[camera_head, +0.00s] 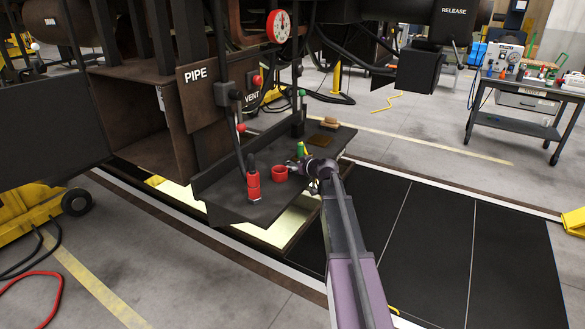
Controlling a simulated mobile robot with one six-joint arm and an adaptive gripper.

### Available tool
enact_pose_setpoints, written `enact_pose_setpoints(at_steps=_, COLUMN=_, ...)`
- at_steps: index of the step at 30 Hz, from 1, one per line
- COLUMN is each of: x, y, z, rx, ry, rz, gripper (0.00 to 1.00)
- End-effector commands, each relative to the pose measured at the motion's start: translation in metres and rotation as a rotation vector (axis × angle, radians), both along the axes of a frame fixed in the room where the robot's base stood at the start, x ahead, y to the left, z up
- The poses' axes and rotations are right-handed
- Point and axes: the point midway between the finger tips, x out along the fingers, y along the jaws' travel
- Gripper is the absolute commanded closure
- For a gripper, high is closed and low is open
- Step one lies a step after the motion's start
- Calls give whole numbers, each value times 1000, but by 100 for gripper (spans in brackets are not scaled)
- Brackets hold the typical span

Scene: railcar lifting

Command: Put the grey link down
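My arm reaches from the bottom of the view to a dark shelf (225,196) under the railcar. My gripper (296,166) is over the shelf's right part, just right of a red cup-like ring (280,174). The gripper is small, dark and seen from behind, partly hidden by my own wrist. I cannot tell whether its fingers are open or shut. I cannot make out a grey link apart from the grey gripper parts.
A red tool with a black top (253,185) stands on the shelf. A green-topped item (301,149), a brown pad (319,140) and a brush-like tan item (330,123) are behind the gripper. Hanging hoses and a red-white gauge (278,26) are above.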

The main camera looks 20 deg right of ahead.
Motion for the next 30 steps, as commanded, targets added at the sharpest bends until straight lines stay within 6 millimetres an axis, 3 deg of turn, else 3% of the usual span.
enact_pose_setpoints(at_steps=17, x=0, y=0, z=4, rx=0, ry=0, rz=0, gripper=23)
enact_pose_setpoints(at_steps=30, x=-53, y=-13, z=28, rx=1, ry=0, rz=-1, gripper=23)
